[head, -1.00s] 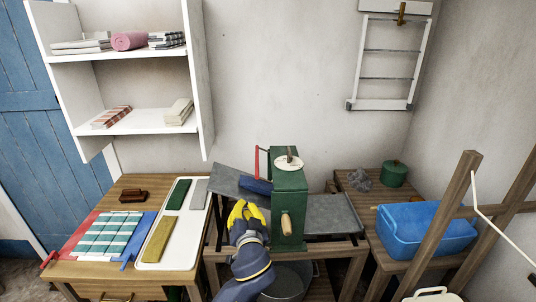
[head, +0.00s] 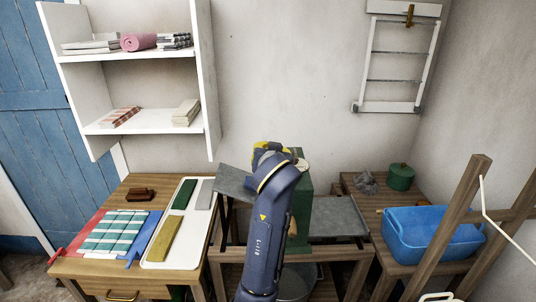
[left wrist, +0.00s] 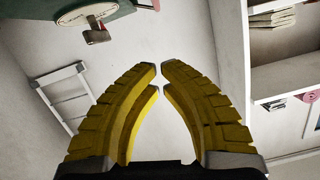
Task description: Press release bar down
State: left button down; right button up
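The green wringer housing (head: 305,205) stands on a wooden stand, partly hidden behind my left arm. My left gripper (head: 270,150), with yellow fingers, is raised at the top left of the housing. In the left wrist view the fingers (left wrist: 159,67) point upward with tips almost touching and nothing between them. There the green top (left wrist: 30,18), its pale round dial and a metal knob (left wrist: 97,33) lie beyond the fingers to the upper left. The red release bar is hidden in the head view, behind the arm and gripper. My right gripper is not seen.
Sloping grey boards (head: 338,216) flank the housing. A metal tub (head: 296,285) sits below. A blue bin (head: 432,235) and a green pot (head: 400,177) stand right. The left table (head: 85,263) holds cloths and a white tray. A white shelf (head: 100,56) hangs above.

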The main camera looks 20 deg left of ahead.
pick_arm(q)
jog(key=shift+w, duration=0.1)
jog(key=shift+w+a+f, duration=0.7)
jog(key=shift+w+f, duration=0.35)
jog(key=shift+w, duration=0.4)
jog(key=shift+w+a+f, duration=0.65)
jog(key=shift+w+f, duration=0.45)
jog(key=shift+w, duration=0.35)
jog(key=shift+w+a+f, duration=0.7)
jog(key=shift+w+f, duration=0.35)
jog(key=shift+w, duration=0.4)
jog(key=shift+s+a+f+n+h, duration=0.15)
jog(key=shift+a+f+n+h, duration=0.3)
jog(key=shift+n, duration=0.45)
jog(key=shift+a, duration=0.1)
